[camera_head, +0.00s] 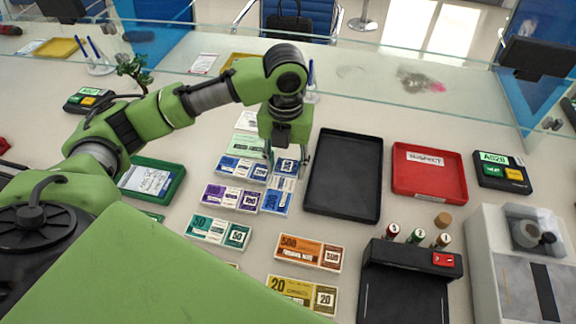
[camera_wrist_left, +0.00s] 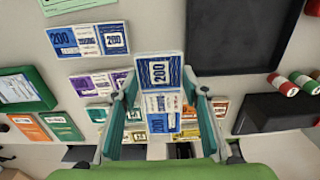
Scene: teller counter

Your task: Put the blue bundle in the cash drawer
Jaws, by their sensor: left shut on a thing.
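My left gripper (camera_head: 287,160) is shut on a blue bundle marked 200 (camera_head: 277,199). The wrist view shows this bundle (camera_wrist_left: 160,72) between the two green fingers (camera_wrist_left: 162,108). The gripper partly hides it in the head view. Another blue bundle marked 200 (camera_head: 241,170) lies on the counter just left of the gripper. A black open tray (camera_head: 344,209), which may be the cash drawer, lies right of the gripper and looks empty. Its near corner also shows in the wrist view (camera_wrist_left: 240,60). My right gripper is not in view.
Purple (camera_head: 229,197), teal (camera_head: 219,232), orange (camera_head: 308,251) and yellow (camera_head: 301,293) bundles lie nearby. A red tray (camera_head: 428,173) is right of the black one. A green tray (camera_head: 177,185) is at left. A black device (camera_head: 404,292) stands in front. A glass screen crosses behind.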

